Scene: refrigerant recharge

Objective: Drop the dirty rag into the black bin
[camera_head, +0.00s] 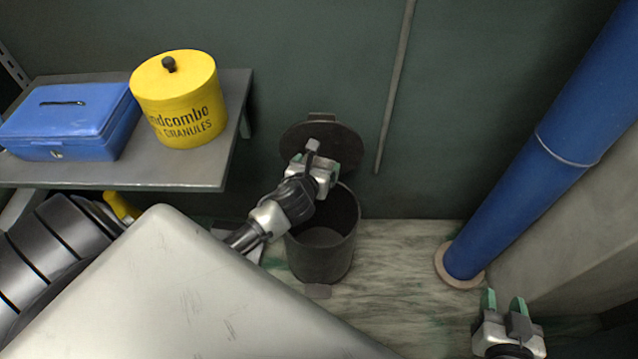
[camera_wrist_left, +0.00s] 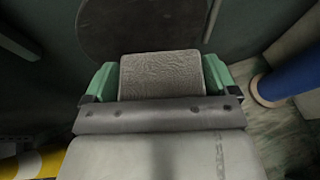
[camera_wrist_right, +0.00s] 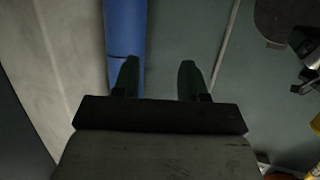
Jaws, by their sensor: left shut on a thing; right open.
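The black bin (camera_head: 322,262) stands on the floor against the wall. Its round lid (camera_head: 352,146) is raised open behind it and also shows in the left wrist view (camera_wrist_left: 140,25). My left gripper (camera_head: 316,165) is above the bin, near the lid and the back of the opening. It is shut on the dirty rag (camera_wrist_left: 160,74), a grey textured block between the green fingers in the left wrist view.
A metal shelf (camera_head: 170,175) at the left holds a blue cash box (camera_head: 70,120) and a yellow granules tub (camera_head: 182,105). A thick blue pipe (camera_head: 535,165) rises at the right. Floor (camera_head: 395,260) is clear between bin and pipe.

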